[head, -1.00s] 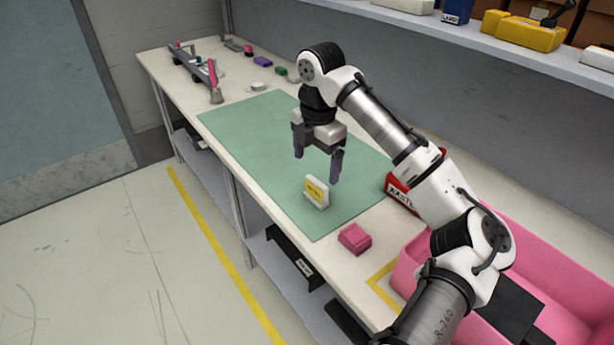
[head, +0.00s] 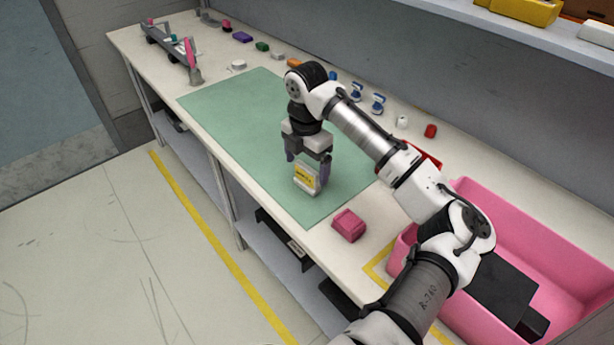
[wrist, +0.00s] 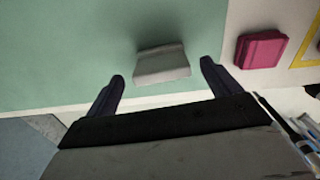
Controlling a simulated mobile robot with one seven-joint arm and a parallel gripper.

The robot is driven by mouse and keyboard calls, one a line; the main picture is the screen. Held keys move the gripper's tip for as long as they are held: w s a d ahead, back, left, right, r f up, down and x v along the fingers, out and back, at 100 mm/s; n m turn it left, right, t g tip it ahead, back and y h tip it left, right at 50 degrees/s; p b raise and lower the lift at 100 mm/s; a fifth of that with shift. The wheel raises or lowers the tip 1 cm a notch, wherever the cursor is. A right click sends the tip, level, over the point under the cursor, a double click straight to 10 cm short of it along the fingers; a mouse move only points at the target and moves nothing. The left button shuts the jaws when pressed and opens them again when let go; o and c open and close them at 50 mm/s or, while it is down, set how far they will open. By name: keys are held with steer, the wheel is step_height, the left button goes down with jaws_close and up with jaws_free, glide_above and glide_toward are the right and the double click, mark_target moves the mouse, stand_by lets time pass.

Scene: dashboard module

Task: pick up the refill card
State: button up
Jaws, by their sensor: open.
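The refill card, which I take to be the small white piece with a yellow label (head: 306,179), stands on the green mat (head: 235,112) near its front right corner. In the wrist view it shows as a pale block (wrist: 162,63) just beyond and between the two fingertips. My gripper (head: 308,168) is open and empty, with its dark fingers pointing down close to the card, one on each side in the picture. I cannot tell whether the fingertips touch it or how much height is left.
A pink block (head: 349,225) sits right of the card, near the table's front edge. A large pink bin (head: 560,240) stands at the right end. The mat left of the card is clear.

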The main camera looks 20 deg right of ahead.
mark_target(307, 177)
step_height(307, 177, down, 5)
steer(key=shift+r+p, duration=0.1)
steer(key=shift+p, duration=0.7)
steer(key=c, duration=1.1)
steer(key=shift+o, duration=0.2)
